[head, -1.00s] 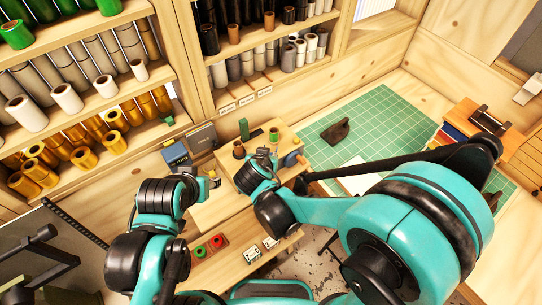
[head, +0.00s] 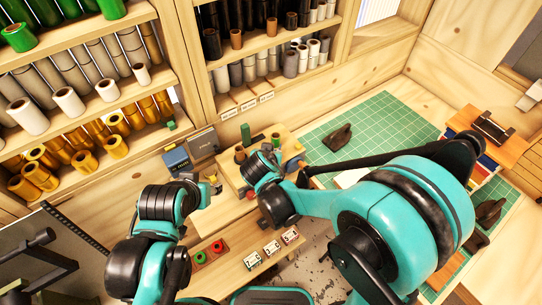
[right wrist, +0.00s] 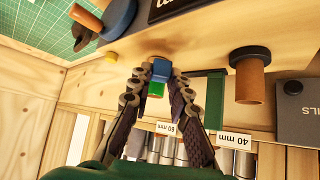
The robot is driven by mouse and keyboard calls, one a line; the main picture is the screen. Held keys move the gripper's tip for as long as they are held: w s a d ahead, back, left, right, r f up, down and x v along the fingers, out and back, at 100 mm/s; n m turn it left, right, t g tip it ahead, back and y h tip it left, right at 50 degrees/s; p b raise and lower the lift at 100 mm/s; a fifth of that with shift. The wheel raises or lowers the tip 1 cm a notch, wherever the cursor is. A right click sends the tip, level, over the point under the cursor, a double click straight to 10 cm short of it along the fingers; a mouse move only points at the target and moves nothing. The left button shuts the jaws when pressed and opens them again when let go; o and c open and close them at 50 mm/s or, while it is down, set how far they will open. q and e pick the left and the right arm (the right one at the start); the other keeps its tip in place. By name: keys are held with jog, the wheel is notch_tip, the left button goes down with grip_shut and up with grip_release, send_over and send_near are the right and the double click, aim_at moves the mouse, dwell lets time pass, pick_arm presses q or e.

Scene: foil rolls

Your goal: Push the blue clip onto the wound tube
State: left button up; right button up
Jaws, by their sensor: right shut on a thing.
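The blue clip (right wrist: 160,69) shows between the fingertips of my right gripper (right wrist: 159,78) in the right wrist view, and the gripper is shut on it. A green piece (right wrist: 156,90) lies directly against the clip, with a little brown just beyond it. It looks like the wound tube, but I cannot tell whether the clip is around it or only in front of it. In the head view my right gripper (head: 266,164) is over the wooden bench board, and its fingertips are hard to see. My left gripper (head: 212,186) is left of it, its fingers too small to read.
A brown tube on a dark round base (right wrist: 250,75) and a tall green post (right wrist: 215,100) stand close by. A green cutting mat (head: 360,125) lies to the right with a dark tool (head: 337,137) on it. Shelves of rolls (head: 100,100) rise behind. Coloured-ring trays (head: 210,252) lie in front.

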jog(key=shift+w+d, duration=0.2)
jog(key=shift+w, duration=1.05)
jog(key=shift+w, duration=0.1)
jog(key=shift+w+b, duration=0.25)
jog(key=shift+b, duration=0.2)
dwell(0.4)
jog(key=o, duration=0.8)
jog(key=shift+o, duration=0.2)
jog(key=shift+s+r, duration=0.1)
jog(key=v, duration=1.1)
jog(key=shift+s+r, duration=0.25)
